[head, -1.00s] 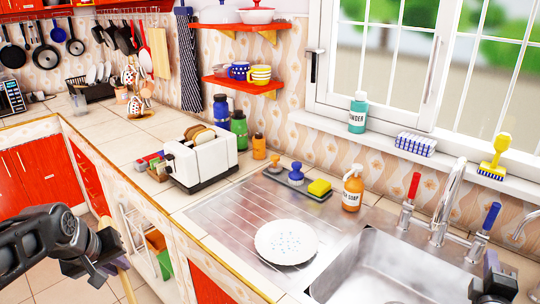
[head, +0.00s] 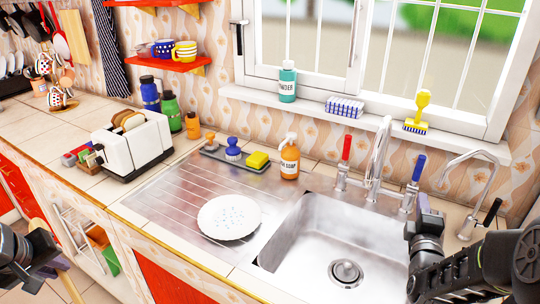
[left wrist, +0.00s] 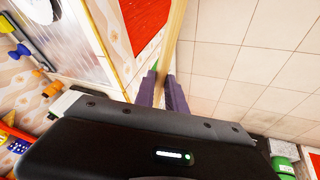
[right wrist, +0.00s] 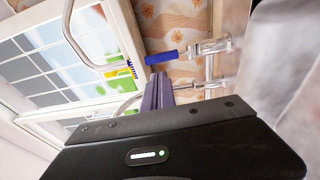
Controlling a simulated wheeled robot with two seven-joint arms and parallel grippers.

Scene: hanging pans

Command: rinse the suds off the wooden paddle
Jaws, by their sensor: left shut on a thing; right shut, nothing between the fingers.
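The wooden paddle shows as a pale wooden length (left wrist: 177,28) in the left wrist view, running away from the fingers. My left gripper (left wrist: 162,92) is shut on it; in the head view this gripper (head: 58,266) is low at the left edge, in front of the counter. Suds on the paddle cannot be made out. My right gripper (right wrist: 158,92) is shut and empty, close to the tap's blue handle (head: 418,168), which also shows in the right wrist view (right wrist: 162,57). Whether they touch is unclear. The tap (head: 380,150) stands behind the steel sink (head: 310,225); no water shows.
A speckled white plate (head: 229,217) lies on the drainboard left of the sink. A second, thin spout (head: 470,160) is at the right. The sink basin is empty.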

